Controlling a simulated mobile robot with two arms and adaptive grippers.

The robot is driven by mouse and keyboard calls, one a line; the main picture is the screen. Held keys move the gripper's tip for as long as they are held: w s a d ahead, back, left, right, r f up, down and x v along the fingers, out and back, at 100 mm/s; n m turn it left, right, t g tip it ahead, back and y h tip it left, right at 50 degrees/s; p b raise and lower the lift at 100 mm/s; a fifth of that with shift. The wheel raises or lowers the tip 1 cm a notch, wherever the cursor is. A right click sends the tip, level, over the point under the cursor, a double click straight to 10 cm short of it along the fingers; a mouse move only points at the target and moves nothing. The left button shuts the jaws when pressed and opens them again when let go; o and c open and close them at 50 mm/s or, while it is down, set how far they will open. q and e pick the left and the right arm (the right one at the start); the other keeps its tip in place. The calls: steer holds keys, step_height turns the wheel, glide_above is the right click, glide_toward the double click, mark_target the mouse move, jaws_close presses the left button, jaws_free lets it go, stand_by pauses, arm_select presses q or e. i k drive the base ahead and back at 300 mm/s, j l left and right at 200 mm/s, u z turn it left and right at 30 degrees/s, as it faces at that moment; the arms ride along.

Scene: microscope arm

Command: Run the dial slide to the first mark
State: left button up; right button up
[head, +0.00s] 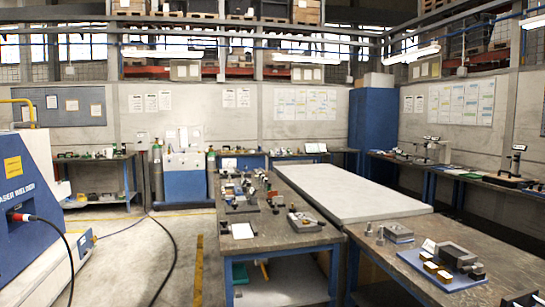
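Neither of my grippers shows in the head view. I cannot single out the dial slide or its marks at this distance. A dark upright stand with a flat base (515,163) is on the bench along the right wall; it may be a microscope arm or a gauge stand, but it is too small to tell. A pale upright instrument (432,149) stands farther back on the same bench.
A grey-topped workbench (290,240) with many small parts stands ahead. A pale slab table (345,190) adjoins it, and another bench (400,258) with blocks and a blue tray is at front right. A blue laser welder (30,215) is left; cables cross the open floor between.

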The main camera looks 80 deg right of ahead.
mark_target(406, 158)
steer(key=z, duration=3.95)
steer(key=i+l+z, duration=0.25)
steer(key=l+z, duration=0.2)
steer(key=l, duration=0.25)
steer(key=i+l+z, duration=0.45)
steer(key=l, duration=0.2)
steer(key=i+l+z, duration=0.3)
steer(key=l+z, duration=0.15)
steer(key=i+l+z, duration=0.4)
steer(key=i+u, duration=0.15)
steer(key=i, duration=0.7)
steer(key=i+l+u, duration=0.15)
steer(key=i, duration=0.7)
steer(key=i+u, duration=0.2)
steer(key=i, duration=0.4)
steer(key=i+l+u, duration=0.15)
steer(key=i, duration=0.5)
steer(key=i+l+u, duration=0.2)
steer(key=i, duration=0.4)
steer(key=i+j+u, duration=0.2)
steer(key=u, duration=0.25)
steer(key=i+u, duration=0.7)
steer(key=u, duration=0.25)
steer(key=i+l+u, duration=0.15)
steer(key=i+u, duration=0.15)
steer(key=u, duration=0.15)
